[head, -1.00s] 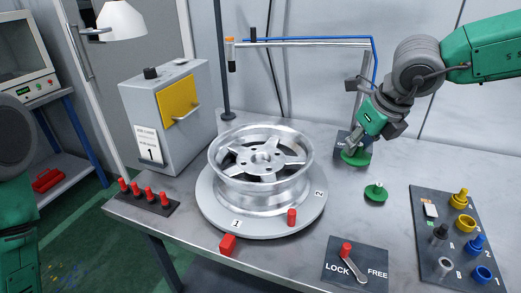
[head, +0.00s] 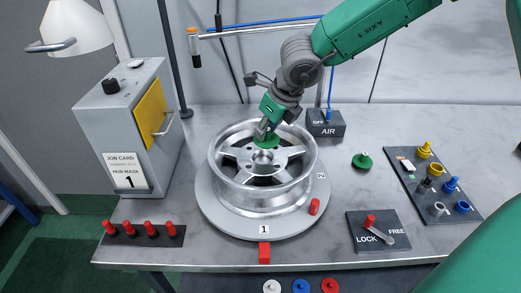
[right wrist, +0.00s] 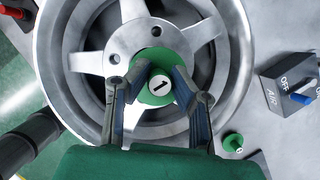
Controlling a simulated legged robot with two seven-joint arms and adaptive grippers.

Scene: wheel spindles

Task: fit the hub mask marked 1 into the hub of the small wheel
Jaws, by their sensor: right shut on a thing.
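The wheel (head: 230,192) lies flat on a round grey turntable (head: 225,218), its spokes and central hub facing up. My right gripper (head: 266,133) is shut on a green hub mask (head: 267,143) and holds it over the middle of the wheel. In the right wrist view this mask (right wrist: 158,90) shows its "1" label between the two fingers (right wrist: 160,72). It covers most of the hub, with bolt holes showing around it. I cannot tell whether it touches the hub or hangs just above. My left gripper is out of view.
A second green mask (head: 362,161) lies right of the wheel. A LOCK/FREE lever plate (head: 378,231), a tray of coloured parts (head: 432,185) and an AIR box (head: 326,124) stand around. The job-card box (head: 130,130) reads "HUB MASK 1". Red pegs (head: 152,230) stand front left.

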